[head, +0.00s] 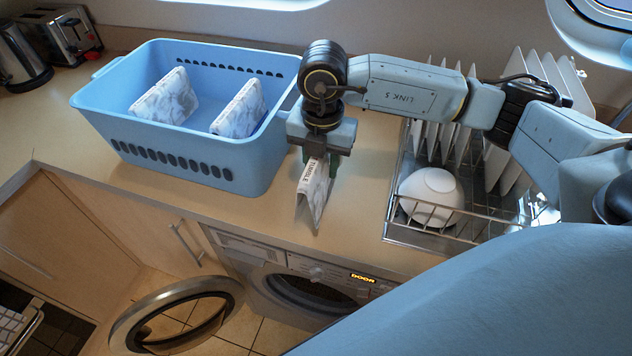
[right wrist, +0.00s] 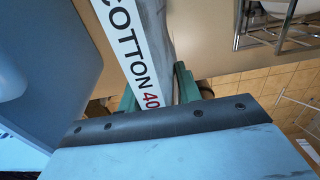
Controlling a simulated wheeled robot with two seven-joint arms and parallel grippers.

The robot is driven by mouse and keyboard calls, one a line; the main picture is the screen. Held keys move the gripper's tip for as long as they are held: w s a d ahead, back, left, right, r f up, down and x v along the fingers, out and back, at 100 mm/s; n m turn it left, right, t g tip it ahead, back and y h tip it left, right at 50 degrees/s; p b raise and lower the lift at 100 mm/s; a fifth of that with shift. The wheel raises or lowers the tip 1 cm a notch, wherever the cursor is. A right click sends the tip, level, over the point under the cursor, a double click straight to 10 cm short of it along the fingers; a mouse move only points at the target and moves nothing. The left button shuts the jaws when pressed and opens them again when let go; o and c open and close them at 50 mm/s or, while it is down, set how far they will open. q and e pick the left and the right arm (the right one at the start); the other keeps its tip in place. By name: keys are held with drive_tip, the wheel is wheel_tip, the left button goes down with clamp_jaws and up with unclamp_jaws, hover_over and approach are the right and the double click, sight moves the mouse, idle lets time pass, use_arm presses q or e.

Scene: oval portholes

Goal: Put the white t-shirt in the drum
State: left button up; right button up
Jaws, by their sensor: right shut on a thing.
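My right gripper (head: 320,158) is shut on a folded white garment with grey marbling (head: 316,195). My left gripper is not in view.
A blue basket (head: 190,165) on the counter holds two similar marbled folded garments (head: 166,97) (head: 240,108). A wire dish rack (head: 440,232) with plates and a white bowl (head: 431,190) stands to the right. A toaster (head: 68,35) and kettle (head: 20,55) are at the far left.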

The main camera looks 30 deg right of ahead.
drive_tip(key=shift+s+f, duration=0.15)
drive_tip(key=shift+f, duration=0.25)
wheel_tip(320, 180, down, 5)
drive_tip(key=shift+f, duration=0.1)
drive_tip(key=shift+f, duration=0.15)
drive_tip(key=o, duration=1.1)
drive_tip(key=shift+c, duration=0.2)
